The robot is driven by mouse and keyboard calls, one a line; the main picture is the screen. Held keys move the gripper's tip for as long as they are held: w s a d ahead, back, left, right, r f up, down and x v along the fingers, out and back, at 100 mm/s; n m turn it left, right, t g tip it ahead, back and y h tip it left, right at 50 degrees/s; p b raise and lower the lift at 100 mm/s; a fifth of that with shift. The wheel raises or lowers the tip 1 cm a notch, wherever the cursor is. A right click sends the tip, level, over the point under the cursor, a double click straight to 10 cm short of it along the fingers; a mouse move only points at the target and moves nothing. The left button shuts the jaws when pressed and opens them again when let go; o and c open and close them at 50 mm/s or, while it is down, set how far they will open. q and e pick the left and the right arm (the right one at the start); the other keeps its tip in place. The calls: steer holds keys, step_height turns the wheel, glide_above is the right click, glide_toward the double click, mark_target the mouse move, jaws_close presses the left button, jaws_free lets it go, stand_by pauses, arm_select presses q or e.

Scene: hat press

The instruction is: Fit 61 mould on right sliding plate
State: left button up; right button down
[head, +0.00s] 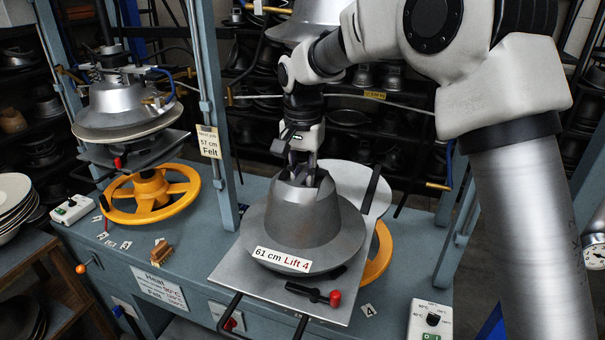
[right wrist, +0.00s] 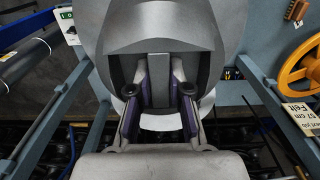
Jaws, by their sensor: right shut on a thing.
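The grey hat-shaped mould (head: 305,215) has a wide brim and a label reading "61 cm Lift 4". It sits over the right sliding plate (head: 225,272), a flat grey plate with front handles; whether its brim rests fully on the plate I cannot tell. My right gripper (head: 306,178) is at the top of the mould, shut on it. In the right wrist view the fingers (right wrist: 160,95) close on an upright grey bar in the mould's top recess. The mould (right wrist: 165,25) looks upright. My left gripper is not in view.
A red-knobbed latch (head: 334,298) lies at the plate's front. A left press (head: 125,110) with a yellow handwheel (head: 150,194) stands beside a blue post (head: 215,110). A control box (head: 430,318) is at the front right. Shelves of moulds fill the back.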

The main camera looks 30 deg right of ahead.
steer(key=shift+f, duration=0.15)
steer(key=c, duration=1)
jaws_free()
steer(key=shift+s, duration=0.1)
steer(key=shift+a, duration=0.1)
steer(key=shift+r, duration=0.4)
step_height(320, 180, up, 11)
steer(key=shift+r, duration=0.15)
